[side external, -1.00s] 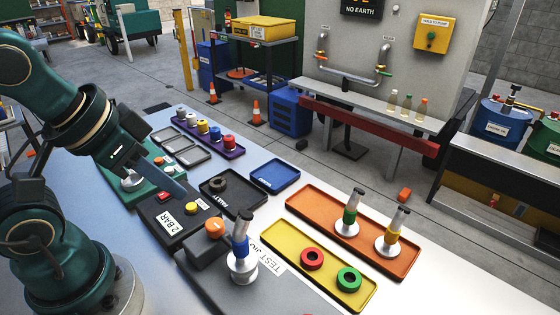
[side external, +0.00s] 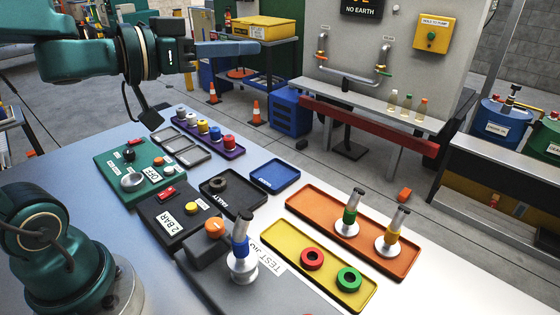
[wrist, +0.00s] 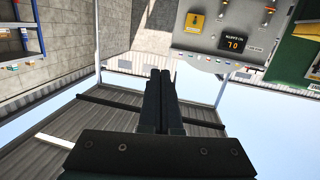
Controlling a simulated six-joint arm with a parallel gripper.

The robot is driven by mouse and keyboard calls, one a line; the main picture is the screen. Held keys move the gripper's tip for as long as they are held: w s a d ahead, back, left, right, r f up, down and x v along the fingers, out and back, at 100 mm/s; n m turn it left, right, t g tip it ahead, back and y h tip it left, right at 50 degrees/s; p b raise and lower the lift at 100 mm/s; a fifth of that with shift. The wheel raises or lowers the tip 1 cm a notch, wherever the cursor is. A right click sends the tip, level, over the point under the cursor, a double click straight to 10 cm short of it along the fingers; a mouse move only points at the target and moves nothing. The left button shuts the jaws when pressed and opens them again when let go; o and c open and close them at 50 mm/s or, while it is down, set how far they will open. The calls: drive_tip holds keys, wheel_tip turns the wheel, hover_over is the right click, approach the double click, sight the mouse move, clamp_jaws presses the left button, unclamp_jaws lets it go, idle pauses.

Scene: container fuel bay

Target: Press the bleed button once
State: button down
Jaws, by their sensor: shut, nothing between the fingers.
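The black box marked "2 BAR" (side external: 160,226) sits on the bench in the side external view. It carries a round yellow button (side external: 191,208) with a small label beside it, too small to read, and a red switch (side external: 167,192). My gripper (side external: 252,47) is raised well above the bench, its fingers level and pointing right, far from the yellow button. In the wrist view the fingers (wrist: 160,73) are together with nothing between them. That view looks across the room and shows no button.
A green panel (side external: 116,167) with a knob lies behind the box. A grey block with an orange knob (side external: 214,228) and the test jig (side external: 205,283) are in front. Trays, including the orange one (side external: 305,201), lie to the right. The air around my gripper is clear.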

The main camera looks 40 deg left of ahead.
wheel_tip(320, 180, down, 3)
drive_tip(key=m+g+h, duration=0.2)
drive_tip(key=g+h, duration=0.1)
drive_tip(key=n+g+h, duration=0.1)
drive_tip(key=n+g, duration=0.1)
drive_tip(key=g, duration=0.6)
hover_over(192, 208)
wheel_tip(192, 208, down, 12)
drive_tip(key=shift+s+a+f+n+t, duration=0.25)
drive_tip(key=shift+s+a, duration=0.2)
drive_tip(key=shift+a, duration=0.3)
drive_tip(key=shift+f, duration=4.35)
drive_tip(key=shift+f, duration=0.1)
drive_tip(key=shift+f, duration=0.3)
